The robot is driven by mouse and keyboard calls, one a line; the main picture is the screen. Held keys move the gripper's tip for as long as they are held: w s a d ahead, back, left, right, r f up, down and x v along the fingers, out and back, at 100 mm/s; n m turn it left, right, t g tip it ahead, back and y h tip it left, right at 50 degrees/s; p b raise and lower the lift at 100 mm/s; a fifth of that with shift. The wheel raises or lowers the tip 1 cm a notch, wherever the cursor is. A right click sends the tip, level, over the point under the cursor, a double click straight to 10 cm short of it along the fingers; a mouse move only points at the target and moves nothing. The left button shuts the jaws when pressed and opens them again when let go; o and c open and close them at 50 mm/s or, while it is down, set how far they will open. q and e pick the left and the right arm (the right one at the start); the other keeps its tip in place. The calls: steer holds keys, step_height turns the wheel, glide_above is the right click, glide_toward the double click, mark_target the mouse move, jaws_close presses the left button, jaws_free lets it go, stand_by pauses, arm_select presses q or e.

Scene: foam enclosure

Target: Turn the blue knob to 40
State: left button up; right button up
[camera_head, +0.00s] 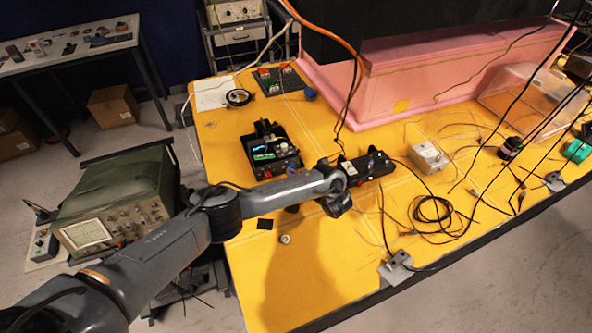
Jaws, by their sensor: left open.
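A small blue round piece (309,93), which looks like the blue knob, is on the yellow table at the right edge of a dark panel (266,84). The panel carries small red and green parts. Any scale or number around the knob is too small to read. My left gripper (386,163) reaches in from the left over the middle of the table. It is to the right of and nearer than the blue piece, well apart from it. Its jaws are open, and I see nothing held in them. My right gripper is not in view.
A black device with a lit screen (263,152) stands left of my gripper. A white box (429,157) and coiled black cables (432,212) lie to the right. A pink foam block (420,75) stands behind. The table's front middle is mostly clear.

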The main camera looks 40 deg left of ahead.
arm_select(q)
steer(key=p+v, duration=0.2)
steer(key=v, duration=0.5)
steer(key=shift+p, duration=0.35)
steer(key=shift+s+d+r, duration=0.2)
steer(key=shift+d+r, duration=0.05)
steer(key=shift+d, duration=0.35)
